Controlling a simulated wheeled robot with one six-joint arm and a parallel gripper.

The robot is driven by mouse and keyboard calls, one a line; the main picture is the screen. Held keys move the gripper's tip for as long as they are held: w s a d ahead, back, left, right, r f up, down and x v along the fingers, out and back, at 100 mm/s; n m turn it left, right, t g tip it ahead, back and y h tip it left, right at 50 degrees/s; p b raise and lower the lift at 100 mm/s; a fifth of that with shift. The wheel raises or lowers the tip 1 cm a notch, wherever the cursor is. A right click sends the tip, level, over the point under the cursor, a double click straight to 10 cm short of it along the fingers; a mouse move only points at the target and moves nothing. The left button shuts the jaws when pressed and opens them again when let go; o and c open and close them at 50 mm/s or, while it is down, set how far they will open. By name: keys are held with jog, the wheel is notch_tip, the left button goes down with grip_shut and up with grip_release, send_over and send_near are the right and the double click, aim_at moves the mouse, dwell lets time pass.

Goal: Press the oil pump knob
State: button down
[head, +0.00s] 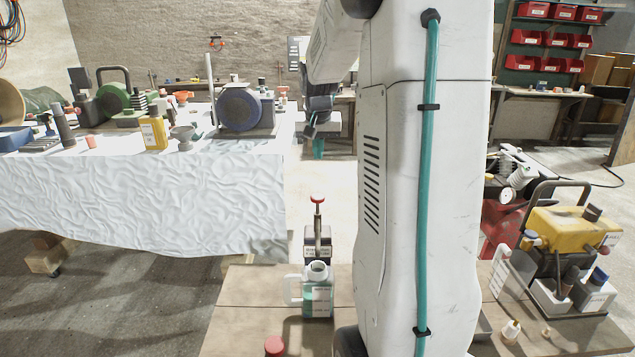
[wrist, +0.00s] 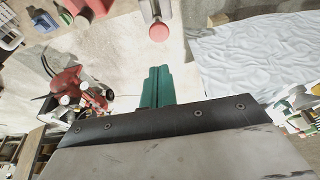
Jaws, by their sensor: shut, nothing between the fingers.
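The oil pump knob (head: 317,198) is a small red cap on top of an upright metal rod rising from a dark block-shaped pump body (head: 318,243) on the wooden table. The knob also shows in the wrist view (wrist: 158,32), at the top centre, beyond the fingertips and apart from them. My gripper (head: 318,150) has teal fingers and shows above the knob in the head view; how far behind or in front it is, I cannot tell. In the wrist view my gripper (wrist: 159,70) has its fingers together with nothing between them.
A clear bottle with blue-green liquid (head: 317,290) stands in front of the pump, and a red cap (head: 274,346) is nearer. A yellow machine (head: 566,234) and bottles fill the right. A cloth-covered table (head: 140,195) with tools is at left.

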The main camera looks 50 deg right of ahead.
send_near(318, 199)
jog(key=f, duration=0.1)
jog(key=w+d+f, duration=0.1)
jog(key=f, duration=0.1)
jog(key=w+d+f, duration=0.1)
jog(key=shift+w+d+f, duration=0.1)
jog(key=shift+d+f, duration=0.15)
jog(key=shift+f, duration=0.9)
notch_tip(318, 199, down, 5)
jog(key=shift+f, duration=0.1)
